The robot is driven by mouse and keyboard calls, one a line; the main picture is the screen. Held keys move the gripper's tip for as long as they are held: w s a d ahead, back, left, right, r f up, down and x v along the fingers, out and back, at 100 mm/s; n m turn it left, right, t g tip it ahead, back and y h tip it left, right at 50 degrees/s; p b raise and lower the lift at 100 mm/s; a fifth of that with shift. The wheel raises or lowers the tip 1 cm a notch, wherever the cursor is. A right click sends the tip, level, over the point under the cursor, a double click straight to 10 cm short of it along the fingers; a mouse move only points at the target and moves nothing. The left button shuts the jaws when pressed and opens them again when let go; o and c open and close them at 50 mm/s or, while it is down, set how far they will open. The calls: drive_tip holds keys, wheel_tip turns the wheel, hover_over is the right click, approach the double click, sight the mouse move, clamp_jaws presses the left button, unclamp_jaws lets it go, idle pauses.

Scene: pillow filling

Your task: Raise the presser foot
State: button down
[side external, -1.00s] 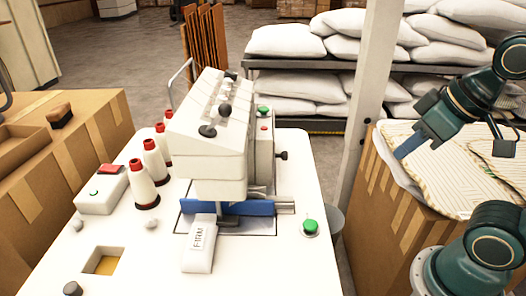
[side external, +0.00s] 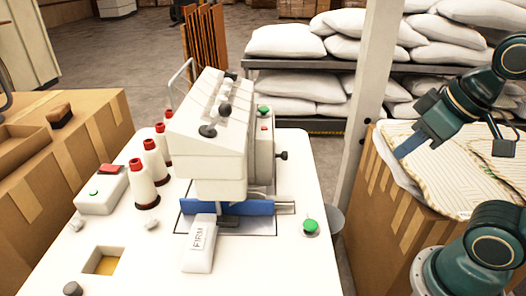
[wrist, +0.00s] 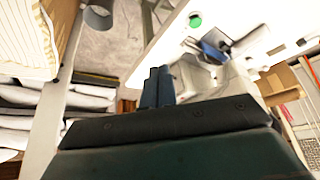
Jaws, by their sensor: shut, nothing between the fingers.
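The white sewing machine (side external: 215,120) stands on a white table. Dark knobs sit on its sloped top, and a black knob (side external: 282,155) sticks out at its right side. Under the head is a blue plate (side external: 240,207) with a dark foot area (side external: 232,222) below it, partly hidden by the head and the white FIRM block (side external: 200,243). Which part lifts the presser foot is not clear. My gripper (side external: 402,153) is shut and empty, to the right of the machine, above the striped fabric's edge. In the wrist view its blue fingers (wrist: 157,88) are together, with the machine beyond.
Red-topped thread cones (side external: 145,185) stand left of the machine. A green button (side external: 310,227) is on the table's right side. A post (side external: 365,85) rises between the machine and my gripper. Cardboard boxes (side external: 395,230) hold striped pillow covers (side external: 450,165). Pillows (side external: 290,40) fill a rack behind.

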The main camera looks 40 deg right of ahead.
sight(218, 119)
drive_tip(key=shift+w+r, duration=0.1)
drive_tip(key=w+a+r+m+t+y, duration=0.1)
drive_tip(key=w+a+r+m, duration=0.3)
drive_tip(key=w+m, duration=0.5)
drive_tip(key=w+a+r+m+t+y, duration=0.2)
drive_tip(key=w+a+r+m, duration=0.3)
drive_tip(key=w+m, duration=0.3)
drive_tip(key=shift+w+a+m+t+y, duration=0.3)
drive_tip(key=shift+w+a+m+y, duration=0.15)
drive_tip(key=shift+w+a, duration=0.25)
drive_tip(key=shift+w+a+f, duration=0.75)
drive_tip(key=shift+w+a, duration=0.15)
drive_tip(key=shift+a, duration=0.15)
drive_tip(key=shift+w+a+f, duration=0.7)
drive_tip(key=shift+w+a, duration=0.2)
drive_tip(key=shift+a, duration=0.15)
drive_tip(key=shift+w+a+f, duration=0.75)
drive_tip(key=shift+w+a, duration=0.15)
drive_tip(key=shift+a, duration=0.15)
drive_tip(key=shift+w+a+r+n+g+h, duration=0.1)
drive_tip(key=shift+a+r+n+g+h, duration=0.1)
drive_tip(key=shift+g+h, duration=0.35)
drive_tip(key=shift+w+a+r+n+g+h, duration=0.1)
drive_tip(key=shift+r+g+h, duration=0.15)
drive_tip(key=shift+g, duration=0.4)
